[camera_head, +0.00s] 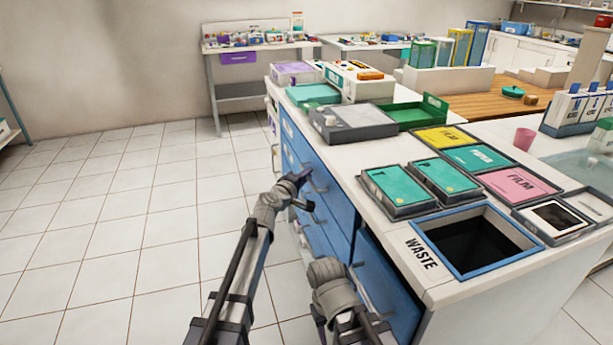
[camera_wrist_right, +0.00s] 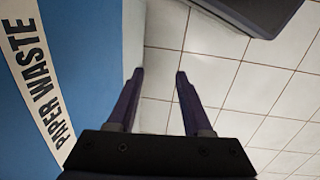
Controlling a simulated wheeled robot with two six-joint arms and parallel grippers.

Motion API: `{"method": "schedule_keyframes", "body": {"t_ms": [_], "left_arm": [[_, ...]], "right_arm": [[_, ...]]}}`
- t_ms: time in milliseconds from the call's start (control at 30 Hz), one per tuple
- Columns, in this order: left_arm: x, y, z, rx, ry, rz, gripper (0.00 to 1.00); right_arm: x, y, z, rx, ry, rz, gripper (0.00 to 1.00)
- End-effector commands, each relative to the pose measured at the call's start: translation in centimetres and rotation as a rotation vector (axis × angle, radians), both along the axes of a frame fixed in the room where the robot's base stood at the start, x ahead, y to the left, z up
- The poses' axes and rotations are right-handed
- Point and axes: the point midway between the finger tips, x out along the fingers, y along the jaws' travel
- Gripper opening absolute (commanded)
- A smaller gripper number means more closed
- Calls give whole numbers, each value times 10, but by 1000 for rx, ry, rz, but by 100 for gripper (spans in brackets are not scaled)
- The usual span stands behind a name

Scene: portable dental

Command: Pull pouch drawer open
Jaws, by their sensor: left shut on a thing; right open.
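The blue drawer fronts (camera_head: 318,213) line the left side of the white-topped cabinet; I cannot read which one is labelled for pouches. My left gripper (camera_head: 303,178) is at the upper part of these fronts, shut on a drawer handle that its fingers mostly hide. No clear gap shows at that drawer. My right gripper (camera_wrist_right: 160,75) is open and empty in the right wrist view, pointing down past a blue panel labelled PAPER WASTE (camera_wrist_right: 45,85). In the head view my right arm covers the lower cabinet front.
The counter (camera_head: 385,225) carries teal, yellow and pink trays (camera_head: 396,187), a grey device (camera_head: 352,122) and a WASTE opening with a blue rim (camera_head: 462,280). The tiled floor (camera_head: 130,230) left of the cabinet is clear. A bench (camera_head: 260,45) stands at the back wall.

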Motion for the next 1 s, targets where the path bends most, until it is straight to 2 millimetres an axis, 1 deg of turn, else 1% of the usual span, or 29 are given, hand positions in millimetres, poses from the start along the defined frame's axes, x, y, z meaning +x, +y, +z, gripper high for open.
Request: {"method": "schedule_keyframes", "body": {"t_ms": [800, 933, 1000], "left_arm": [[0, 0, 0, 1, 0, -1, 0], [-3, 6, 0, 0, 1, 0, 0], [-5, 13, 0, 0, 1, 1, 0]], "right_arm": [[0, 0, 0, 0, 0, 0, 50], [0, 0, 0, 0, 0, 0, 50], [0, 0, 0, 0, 0, 0, 50]]}}
